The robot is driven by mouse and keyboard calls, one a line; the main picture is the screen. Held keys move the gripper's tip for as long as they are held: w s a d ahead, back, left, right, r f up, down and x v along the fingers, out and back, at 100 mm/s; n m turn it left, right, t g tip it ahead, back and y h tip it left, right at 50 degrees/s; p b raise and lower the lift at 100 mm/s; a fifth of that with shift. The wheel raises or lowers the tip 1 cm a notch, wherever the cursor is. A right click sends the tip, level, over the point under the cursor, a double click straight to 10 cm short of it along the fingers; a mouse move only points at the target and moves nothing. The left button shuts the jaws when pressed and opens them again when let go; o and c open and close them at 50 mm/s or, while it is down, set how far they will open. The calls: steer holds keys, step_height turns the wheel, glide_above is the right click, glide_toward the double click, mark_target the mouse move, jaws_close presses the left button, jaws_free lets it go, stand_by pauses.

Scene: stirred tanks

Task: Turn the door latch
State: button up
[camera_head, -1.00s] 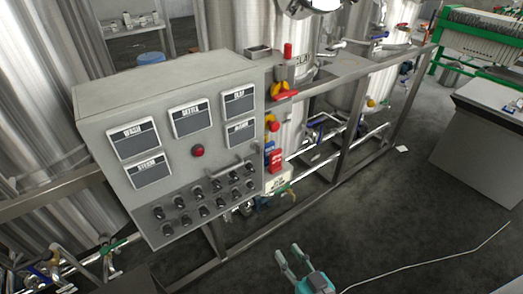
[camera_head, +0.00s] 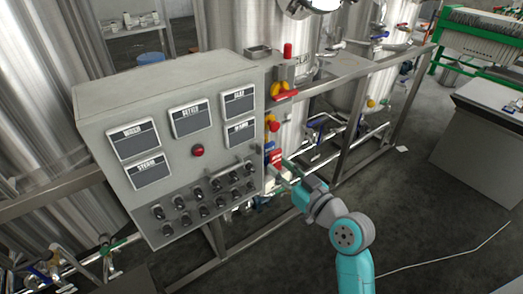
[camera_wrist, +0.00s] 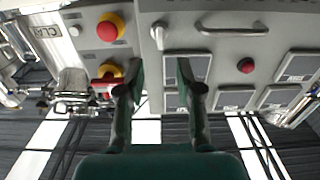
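The grey control cabinet (camera_head: 120,100) stands at the left in the head view, its front face towards me. In the wrist view, which looks upside down, a small silver lever (camera_wrist: 158,35), seemingly the door latch, is on the cabinet face near its edge. It lies in the gap between my fingers, beyond the tips; I see no contact. In the head view I cannot make the latch out. My gripper (camera_wrist: 157,72) is open and empty, its two dark green fingers apart. In the head view my gripper (camera_head: 277,172) is at the cabinet's lower right edge.
A bar handle (camera_wrist: 232,29) and a red button (camera_wrist: 245,66) are on the cabinet face. Red and yellow knobs (camera_wrist: 110,27) stick out beside the cabinet. Steel frame rails (camera_head: 350,62) and tanks (camera_head: 235,25) stand behind. The floor (camera_head: 430,225) at the right is mostly clear.

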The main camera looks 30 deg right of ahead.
mark_target(260, 150)
steer(key=w, duration=0.9)
steer(key=shift+a, duration=0.2)
jaws_close()
